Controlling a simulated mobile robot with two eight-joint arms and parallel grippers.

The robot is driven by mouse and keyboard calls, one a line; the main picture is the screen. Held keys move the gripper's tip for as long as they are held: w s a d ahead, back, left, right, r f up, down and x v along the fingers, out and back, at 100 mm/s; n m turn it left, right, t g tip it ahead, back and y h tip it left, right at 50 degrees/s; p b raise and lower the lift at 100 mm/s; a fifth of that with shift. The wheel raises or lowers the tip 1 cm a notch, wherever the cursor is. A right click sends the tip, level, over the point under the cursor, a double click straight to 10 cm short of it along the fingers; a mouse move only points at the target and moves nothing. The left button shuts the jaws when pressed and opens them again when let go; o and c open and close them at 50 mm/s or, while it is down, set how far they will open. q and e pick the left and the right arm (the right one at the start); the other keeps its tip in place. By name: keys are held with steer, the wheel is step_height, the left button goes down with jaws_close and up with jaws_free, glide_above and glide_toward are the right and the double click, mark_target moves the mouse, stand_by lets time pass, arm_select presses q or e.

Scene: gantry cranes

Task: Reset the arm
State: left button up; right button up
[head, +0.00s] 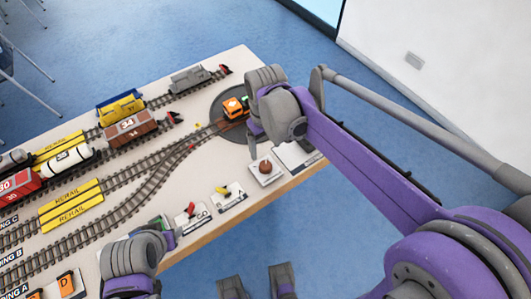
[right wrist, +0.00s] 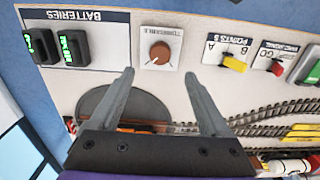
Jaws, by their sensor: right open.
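My right arm (head: 370,165) reaches in from the right in the head view. Its gripper (head: 254,128) is over the table edge beside the turntable. In the right wrist view the gripper (right wrist: 158,76) has its two fingers well apart, with nothing between them. The brown turntable knob (right wrist: 160,53) shows just beyond the fingertips. A grey and purple end of my left arm (head: 131,258) shows at the lower left of the head view, over the table's near edge; its jaws cannot be made out.
The table (head: 225,70) carries tracks with several wagons. An orange locomotive (head: 235,107) stands on the dark turntable (head: 217,108), close to my right gripper. Control panels with points switches (head: 228,194) and stop/go switches (head: 190,212) line the near edge. Blue floor lies open right of the table.

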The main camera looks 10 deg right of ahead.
steer(key=shift+r, duration=0.8)
arm_select(q)
steer(key=shift+r, duration=0.1)
arm_select(e)
steer(key=shift+s, duration=0.1)
